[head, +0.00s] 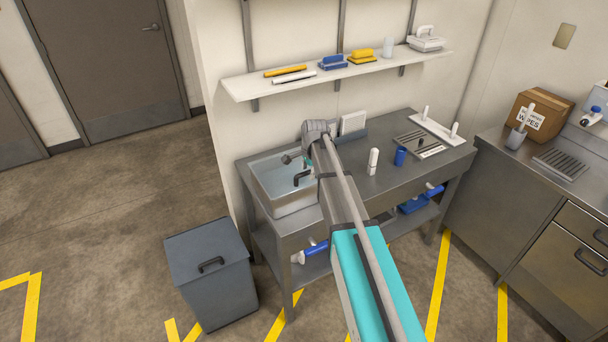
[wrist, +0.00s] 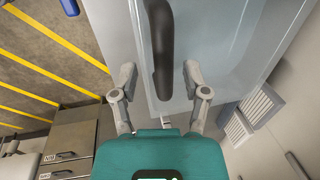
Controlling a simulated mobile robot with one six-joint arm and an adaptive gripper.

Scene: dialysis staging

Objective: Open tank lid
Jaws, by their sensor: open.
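The tank (head: 288,205) is a pale box at the left end of the steel bench. Its bluish, see-through lid (head: 268,170) appears to lie flat on top. A dark lid handle (head: 301,178) stands on the lid and shows large in the wrist view (wrist: 160,45). My gripper (wrist: 158,68) is open, with one finger on each side of the handle and visible gaps on both sides. In the head view my gripper (head: 290,158) is over the tank, partly hidden by my wrist. I cannot tell whether the fingers touch the lid.
The steel bench (head: 400,182) also holds a white bottle (head: 373,161), a blue cup (head: 400,156) and a drain grate (head: 420,143). A wall shelf (head: 300,82) with brushes hangs above. A grey lidded bin (head: 210,275) stands on the floor at left.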

